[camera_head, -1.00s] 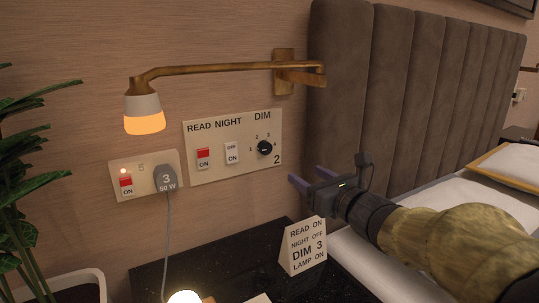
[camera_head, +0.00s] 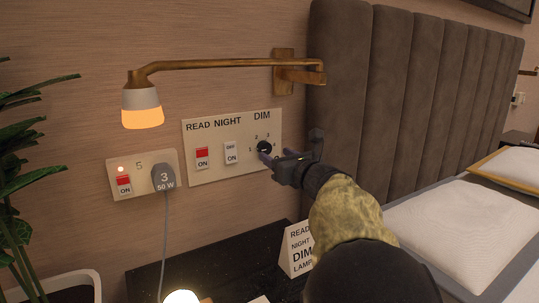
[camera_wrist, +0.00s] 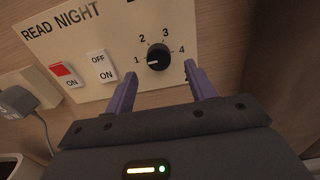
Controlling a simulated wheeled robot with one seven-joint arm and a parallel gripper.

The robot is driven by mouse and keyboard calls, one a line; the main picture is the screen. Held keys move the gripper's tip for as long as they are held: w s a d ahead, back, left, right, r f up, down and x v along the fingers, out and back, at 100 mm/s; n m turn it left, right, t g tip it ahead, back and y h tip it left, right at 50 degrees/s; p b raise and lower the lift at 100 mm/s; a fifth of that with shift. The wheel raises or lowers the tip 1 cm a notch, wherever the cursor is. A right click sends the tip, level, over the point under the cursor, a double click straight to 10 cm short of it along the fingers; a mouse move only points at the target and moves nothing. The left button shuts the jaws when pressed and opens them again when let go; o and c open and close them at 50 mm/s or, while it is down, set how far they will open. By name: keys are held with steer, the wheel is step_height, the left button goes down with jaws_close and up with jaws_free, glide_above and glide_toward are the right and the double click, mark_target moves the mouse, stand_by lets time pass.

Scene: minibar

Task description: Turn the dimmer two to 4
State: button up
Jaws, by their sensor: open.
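The dimmer is a round black knob (camera_wrist: 158,57) on a cream wall panel (camera_head: 208,173), under the label DIM, with marks 1 to 4 around it. In the wrist view its white pointer line is towards the 1. The 4 mark (camera_wrist: 181,50) is on its right side. My gripper (camera_wrist: 160,72) is open, with one purple finger on each side just below the knob, and nothing is between the fingers. I cannot tell whether they touch it. In the head view my gripper (camera_head: 267,157) partly covers the knob's lower right.
Left of the knob are the NIGHT switch (camera_head: 231,153) and red READ switch (camera_head: 202,158). A socket plate with a grey plug (camera_head: 163,178) is further left. A lit lamp (camera_head: 142,108) hangs above. A text card (camera_head: 297,250) stands below, partly hidden by my arm.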

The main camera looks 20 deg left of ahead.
mark_target(267, 150)
steer(key=shift+x, duration=2.2)
steer(key=shift+s, duration=0.1)
steer(key=c, duration=1)
